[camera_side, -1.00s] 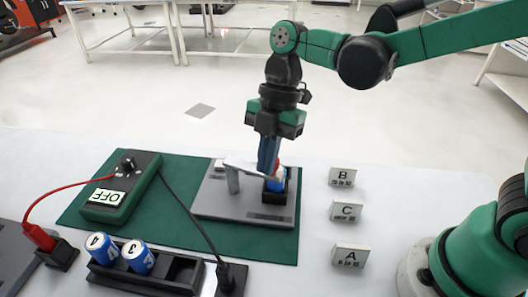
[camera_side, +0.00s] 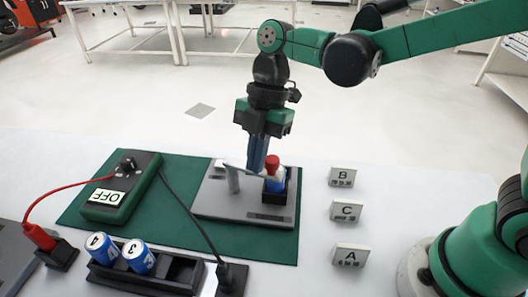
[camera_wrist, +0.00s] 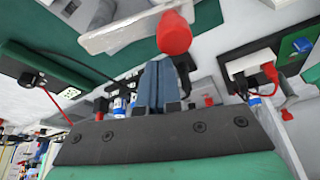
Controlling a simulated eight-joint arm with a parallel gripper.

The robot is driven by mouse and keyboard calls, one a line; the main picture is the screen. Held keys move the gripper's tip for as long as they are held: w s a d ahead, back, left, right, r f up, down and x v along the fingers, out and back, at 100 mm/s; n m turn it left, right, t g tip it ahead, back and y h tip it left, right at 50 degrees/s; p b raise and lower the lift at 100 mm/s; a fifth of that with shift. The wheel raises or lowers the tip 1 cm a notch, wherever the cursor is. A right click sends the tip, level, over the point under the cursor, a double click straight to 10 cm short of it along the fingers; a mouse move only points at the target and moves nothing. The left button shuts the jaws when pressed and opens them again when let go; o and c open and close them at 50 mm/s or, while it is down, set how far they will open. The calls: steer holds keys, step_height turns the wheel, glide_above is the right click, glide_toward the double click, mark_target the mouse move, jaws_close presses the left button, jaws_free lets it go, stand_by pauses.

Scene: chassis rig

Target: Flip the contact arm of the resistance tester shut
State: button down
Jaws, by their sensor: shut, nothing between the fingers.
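The resistance tester is a grey base (camera_side: 215,199) with an upright post (camera_side: 233,181). Its light grey contact arm (camera_wrist: 125,31) reaches from the post towards a blue and white cell (camera_side: 275,183) standing in a black holder. A red knob (camera_side: 272,163) at the arm's end is above the cell; it also shows in the wrist view (camera_wrist: 173,35). Contact between arm and cell is hard to tell. My gripper (camera_side: 256,169) is shut and empty, pointing down just left of the knob. Its fingers partly hide the arm.
A green meter (camera_side: 122,190) reading OFF lies left on the green mat (camera_side: 180,225). Red and black leads run from it. A black rack (camera_side: 175,273) with two blue cells is in front. Signs B (camera_side: 342,177), C (camera_side: 345,210) and A (camera_side: 350,256) stand right.

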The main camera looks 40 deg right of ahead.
step_height(320, 180, up, 10)
steer(key=shift+a+f, duration=0.2)
steer(key=shift+a, duration=0.05)
stand_by(0.4)
steer(key=shift+s, duration=0.1)
